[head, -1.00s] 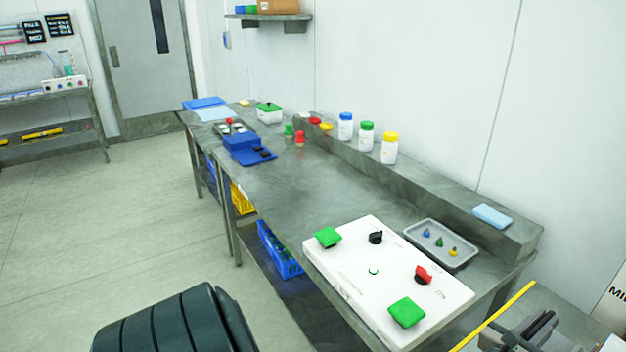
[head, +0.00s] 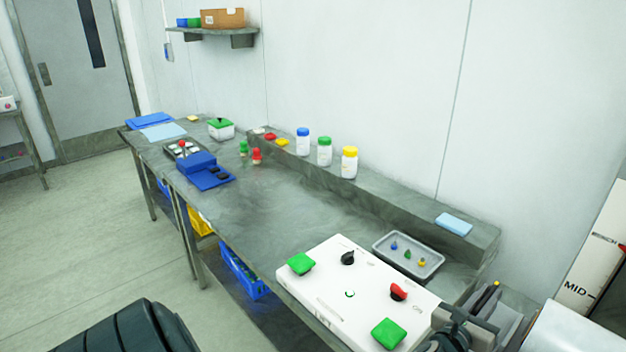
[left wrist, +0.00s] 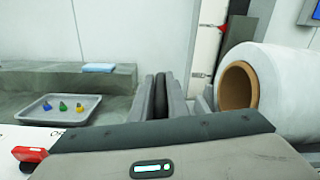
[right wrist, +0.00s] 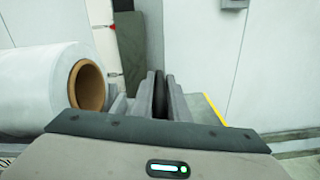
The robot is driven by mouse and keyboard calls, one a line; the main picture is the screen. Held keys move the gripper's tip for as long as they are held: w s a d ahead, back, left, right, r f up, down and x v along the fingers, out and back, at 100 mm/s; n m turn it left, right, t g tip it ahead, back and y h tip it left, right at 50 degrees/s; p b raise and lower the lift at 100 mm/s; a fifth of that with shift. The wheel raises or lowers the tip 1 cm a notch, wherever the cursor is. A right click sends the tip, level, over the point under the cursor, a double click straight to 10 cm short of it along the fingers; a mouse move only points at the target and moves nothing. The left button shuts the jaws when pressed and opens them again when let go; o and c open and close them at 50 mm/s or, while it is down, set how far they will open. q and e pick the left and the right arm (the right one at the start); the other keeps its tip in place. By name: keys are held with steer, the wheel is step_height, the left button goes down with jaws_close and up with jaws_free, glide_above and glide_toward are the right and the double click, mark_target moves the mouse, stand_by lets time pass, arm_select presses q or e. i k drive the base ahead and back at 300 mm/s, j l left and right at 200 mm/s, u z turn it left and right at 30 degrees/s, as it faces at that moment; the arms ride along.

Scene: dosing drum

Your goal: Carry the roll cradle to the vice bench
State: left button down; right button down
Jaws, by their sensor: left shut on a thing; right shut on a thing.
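The roll cradle (head: 513,312) is a grey tray-like frame with a yellow edge, at the bottom right of the head view, partly cut off. A large white roll (head: 580,325) lies at it; its brown core shows in the left wrist view (left wrist: 237,86) and right wrist view (right wrist: 87,85). My left gripper (head: 468,320) is shut on the cradle's near-left side. My right gripper (right wrist: 160,97) is shut on the cradle at its other side, beyond the roll, and is outside the head view. The gripped parts are mostly hidden by the fingers. I see no vice.
A long steel bench (head: 260,215) runs along the wall, with a white control panel (head: 335,300) close beside my left gripper. A white marked board (head: 600,250) stands at the right. Floor at the left (head: 75,240) is open.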

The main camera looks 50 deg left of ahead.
mark_target(276, 206)
steer(key=k+j, duration=0.1)
steer(key=j, duration=1.6)
steer(key=k+j, duration=0.1)
steer(key=j, duration=2.4)
steer(key=i+j, duration=0.1)
steer(key=j, duration=0.7)
